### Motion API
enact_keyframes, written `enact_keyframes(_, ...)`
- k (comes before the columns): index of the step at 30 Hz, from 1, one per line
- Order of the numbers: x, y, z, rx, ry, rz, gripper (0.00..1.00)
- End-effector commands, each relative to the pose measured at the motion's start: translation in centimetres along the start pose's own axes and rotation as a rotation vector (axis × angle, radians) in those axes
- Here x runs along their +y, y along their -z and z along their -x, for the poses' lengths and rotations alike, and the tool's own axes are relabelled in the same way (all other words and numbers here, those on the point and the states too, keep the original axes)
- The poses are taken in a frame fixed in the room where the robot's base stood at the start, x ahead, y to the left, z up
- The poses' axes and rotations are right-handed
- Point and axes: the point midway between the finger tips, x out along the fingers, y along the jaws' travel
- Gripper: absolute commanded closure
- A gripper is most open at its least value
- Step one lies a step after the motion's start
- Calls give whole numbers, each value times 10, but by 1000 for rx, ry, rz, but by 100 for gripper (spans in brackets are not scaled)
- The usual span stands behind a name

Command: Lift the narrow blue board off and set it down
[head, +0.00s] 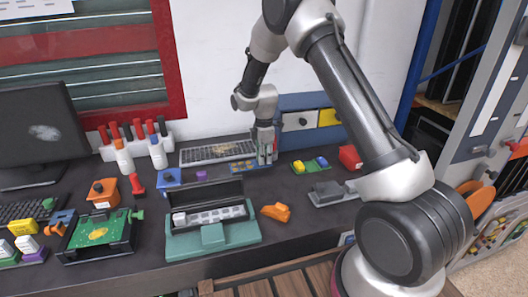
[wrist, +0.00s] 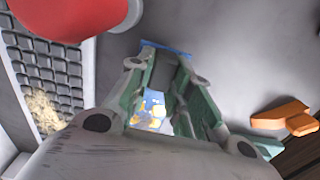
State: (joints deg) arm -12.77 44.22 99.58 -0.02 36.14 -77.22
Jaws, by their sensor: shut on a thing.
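The narrow blue board (head: 246,167), with small yellowish parts on it, is at the back middle of the bench in the head view. My gripper (head: 265,158) points down at its right end and is shut on it. In the wrist view, my gripper (wrist: 160,85) has its green-grey fingers around the board, and a blue-and-yellow patch of the board (wrist: 153,108) shows between them. The fingers hide part of the board. I cannot tell whether its underside touches the bench.
A grey keyboard-like panel (head: 217,152) lies behind left. A small green board (head: 310,165) lies to the right. A dark open case on a green base (head: 212,236) and an orange piece (head: 276,212) are in front. A blue box (head: 170,180) stands to the left.

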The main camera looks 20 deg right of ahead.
Motion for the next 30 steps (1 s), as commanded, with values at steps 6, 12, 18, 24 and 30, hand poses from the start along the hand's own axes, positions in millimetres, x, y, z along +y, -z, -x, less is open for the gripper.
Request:
enact_keyframes(6,0,0,-3,0,0,0,100)
enact_keyframes(12,0,0,-3,0,0,0,100)
enact_keyframes(18,0,0,-7,0,1,0,100)
enact_keyframes(24,0,0,-12,0,1,0,100)
enact_keyframes(30,0,0,-16,0,0,0,100)
